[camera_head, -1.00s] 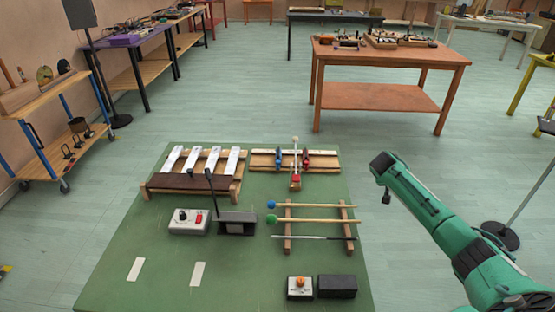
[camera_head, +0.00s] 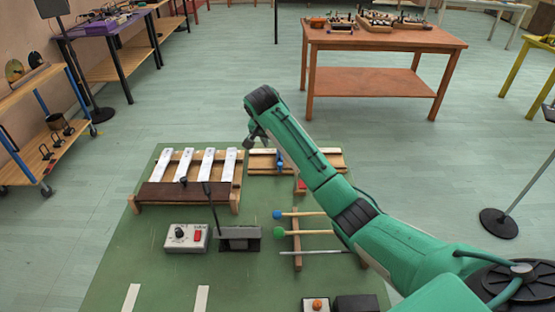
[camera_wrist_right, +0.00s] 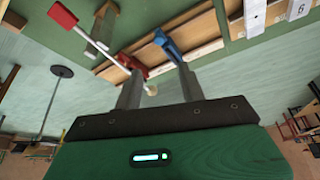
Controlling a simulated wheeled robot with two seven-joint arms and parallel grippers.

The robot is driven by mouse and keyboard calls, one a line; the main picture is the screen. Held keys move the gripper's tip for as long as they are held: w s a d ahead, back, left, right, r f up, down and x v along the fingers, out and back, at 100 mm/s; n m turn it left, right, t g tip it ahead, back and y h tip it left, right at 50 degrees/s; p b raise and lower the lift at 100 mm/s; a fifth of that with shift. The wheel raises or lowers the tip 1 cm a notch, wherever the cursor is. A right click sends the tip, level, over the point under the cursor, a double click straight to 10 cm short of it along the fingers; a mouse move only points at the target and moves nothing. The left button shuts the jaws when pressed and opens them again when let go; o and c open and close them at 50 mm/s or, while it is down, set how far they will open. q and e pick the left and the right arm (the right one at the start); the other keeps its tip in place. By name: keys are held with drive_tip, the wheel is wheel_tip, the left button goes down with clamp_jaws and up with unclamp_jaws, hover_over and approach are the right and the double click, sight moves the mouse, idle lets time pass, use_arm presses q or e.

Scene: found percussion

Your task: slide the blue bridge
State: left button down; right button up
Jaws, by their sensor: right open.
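The blue bridge (camera_head: 280,160) stands on the wooden board (camera_head: 262,163) at the back of the green table, just right of the white bars. In the right wrist view the blue bridge (camera_wrist_right: 167,42) lies just beyond the tip of one finger; I cannot tell whether they touch. My right gripper (camera_wrist_right: 160,72) is open, with nothing seen between its fingers. In the head view the right gripper (camera_head: 254,138) is above and behind the board, left of the blue bridge. My left gripper is out of view.
A white rod with a red block (camera_wrist_right: 62,15) crosses the board near the red bridge. White bars (camera_head: 208,164) stand close on the left. A grey control box (camera_head: 186,237) and mallets (camera_head: 303,214) lie nearer. The table's front left is mostly clear.

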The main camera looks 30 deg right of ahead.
sight(280, 164)
drive_tip(key=x, duration=1.2)
drive_tip(key=shift+d+f+p, duration=0.2)
drive_tip(key=shift+f+p, duration=0.1)
drive_tip(key=shift+f, duration=0.05)
drive_tip(key=shift+c, duration=0.3)
clamp_jaws()
